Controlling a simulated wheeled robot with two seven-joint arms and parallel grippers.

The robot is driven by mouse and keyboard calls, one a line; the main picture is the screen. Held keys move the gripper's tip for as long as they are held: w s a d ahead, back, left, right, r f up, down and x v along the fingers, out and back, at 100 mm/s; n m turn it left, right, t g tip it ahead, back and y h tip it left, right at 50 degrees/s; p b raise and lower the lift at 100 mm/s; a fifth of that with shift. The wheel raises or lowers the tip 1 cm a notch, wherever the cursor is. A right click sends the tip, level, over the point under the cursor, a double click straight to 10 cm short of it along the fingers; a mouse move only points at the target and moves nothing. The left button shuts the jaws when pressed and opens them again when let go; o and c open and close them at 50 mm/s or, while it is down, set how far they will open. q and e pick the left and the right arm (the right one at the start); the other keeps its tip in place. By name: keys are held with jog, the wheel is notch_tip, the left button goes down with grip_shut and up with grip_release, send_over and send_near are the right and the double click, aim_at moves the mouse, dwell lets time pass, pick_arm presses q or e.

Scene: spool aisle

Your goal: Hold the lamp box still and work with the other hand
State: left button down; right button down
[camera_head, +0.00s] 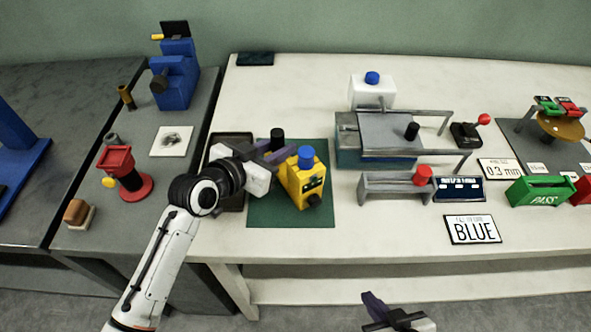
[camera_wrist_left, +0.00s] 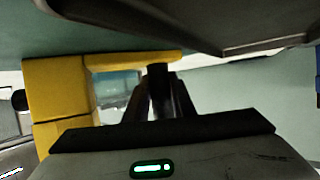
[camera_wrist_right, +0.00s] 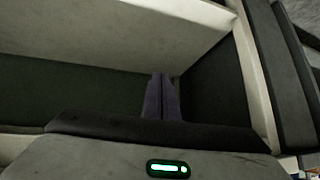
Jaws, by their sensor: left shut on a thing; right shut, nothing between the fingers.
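The lamp box (camera_head: 310,186) is yellow, with a blue cap on top and a dark knob low on its front. It stands on a green mat (camera_head: 262,210). My left gripper (camera_head: 272,151) is at its left rear, shut on a black upright grip. In the left wrist view this grip (camera_wrist_left: 159,90) is between the fingers, beside a yellow bar of the lamp box (camera_wrist_left: 60,95). My right gripper (camera_head: 373,303) is low in the head view, in front of the table's front edge and away from the box. Its fingers are together and empty in the right wrist view (camera_wrist_right: 162,97).
Right of the mat are a grey open tray (camera_head: 385,190) with a red knob, a blue-grey fixture (camera_head: 372,155) and a white box with a blue cap (camera_head: 371,91). A BLUE sign (camera_head: 472,229) lies near the front. A dark tray (camera_head: 232,199) is partly behind my left arm.

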aim_at(315, 201)
dwell(0.4)
jog(key=a+r+n+g+y, duration=0.1)
jog(key=r+n+y, duration=0.2)
jog(key=r, duration=0.4)
jog(key=w+a+r+n+g+y, duration=0.1)
jog(key=a+r+n+y, duration=0.1)
jog(key=r, duration=0.5)
jog(key=w+a+r+n+g+y, duration=0.1)
jog(key=a+r+n+g+y, duration=0.1)
jog(key=r, duration=0.5)
jog(key=shift+w+a+n+y, duration=0.2)
jog(key=shift+n+y, duration=0.7)
jog(key=shift+y, duration=0.1)
jog(key=shift+w, duration=0.1)
jog(key=shift+w+a, duration=0.75)
jog(key=shift+w, duration=0.5)
jog(key=shift+w+a, duration=0.7)
jog(key=shift+w, duration=0.55)
jog(key=shift+w+a, duration=0.75)
jog(key=shift+w, duration=0.5)
jog(key=shift+w+a, duration=0.2)
jog(key=shift+w, duration=0.15)
